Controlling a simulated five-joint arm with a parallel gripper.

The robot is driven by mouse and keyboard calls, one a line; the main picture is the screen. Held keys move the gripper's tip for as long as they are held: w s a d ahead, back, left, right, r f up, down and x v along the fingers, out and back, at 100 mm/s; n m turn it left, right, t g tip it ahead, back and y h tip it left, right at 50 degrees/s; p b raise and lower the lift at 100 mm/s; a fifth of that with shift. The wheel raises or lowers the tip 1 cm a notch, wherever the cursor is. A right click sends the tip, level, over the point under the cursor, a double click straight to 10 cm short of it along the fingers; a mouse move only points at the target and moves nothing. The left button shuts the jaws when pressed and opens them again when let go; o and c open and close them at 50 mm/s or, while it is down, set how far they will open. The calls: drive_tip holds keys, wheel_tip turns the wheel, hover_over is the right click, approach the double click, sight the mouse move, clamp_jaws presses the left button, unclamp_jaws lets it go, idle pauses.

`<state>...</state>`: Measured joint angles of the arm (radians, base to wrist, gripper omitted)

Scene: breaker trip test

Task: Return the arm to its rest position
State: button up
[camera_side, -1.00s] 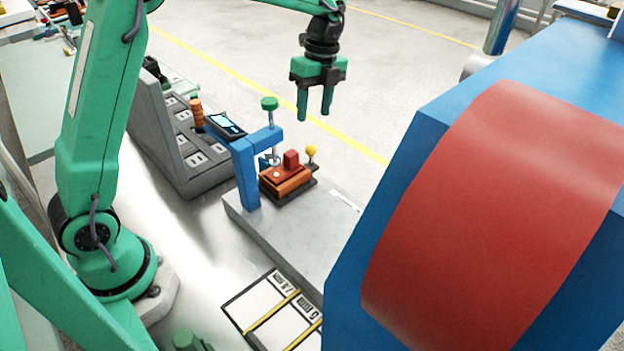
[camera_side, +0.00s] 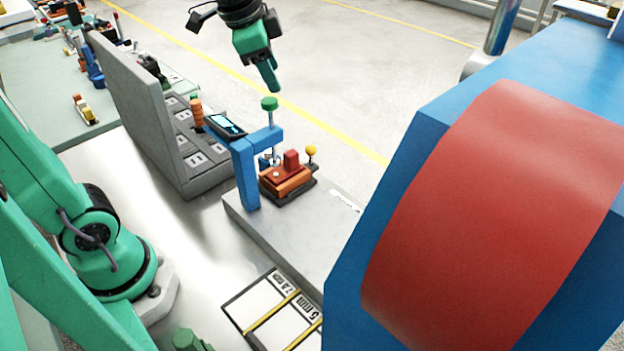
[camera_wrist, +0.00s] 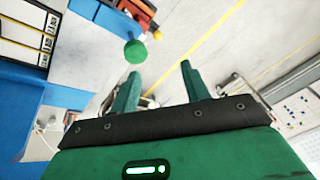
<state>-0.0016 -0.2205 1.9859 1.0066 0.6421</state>
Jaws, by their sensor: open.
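My gripper (camera_side: 270,76) hangs in the air at the top middle of the side view, above and behind the blue clamp stand, touching nothing. In the wrist view its two green fingers (camera_wrist: 158,88) stand apart with nothing between them. The blue clamp stand (camera_side: 246,175) with a green knob (camera_side: 269,103) stands on a grey slab. A red and orange breaker block (camera_side: 287,178) sits under the clamp, with a yellow-tipped lever (camera_side: 311,151) beside it. In the wrist view the green knob (camera_wrist: 135,52) lies beyond the fingertips.
A grey rack (camera_side: 140,110) with labelled slots stands left of the clamp, with a dark display (camera_side: 225,125) beside it. A marked tray (camera_side: 272,308) lies in front. A large blue and red housing (camera_side: 500,220) fills the right. A side table (camera_side: 85,140) holds small parts.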

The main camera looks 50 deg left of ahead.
drive_tip(key=s+f+n, duration=0.2)
drive_tip(key=s+n, duration=0.1)
drive_tip(key=s, duration=0.4)
drive_tip(key=s+f+n+t, duration=0.1)
drive_tip(key=s+f+n, duration=0.2)
drive_tip(key=s, duration=0.4)
drive_tip(key=shift+f+n, duration=0.2)
drive_tip(key=shift+n, duration=0.5)
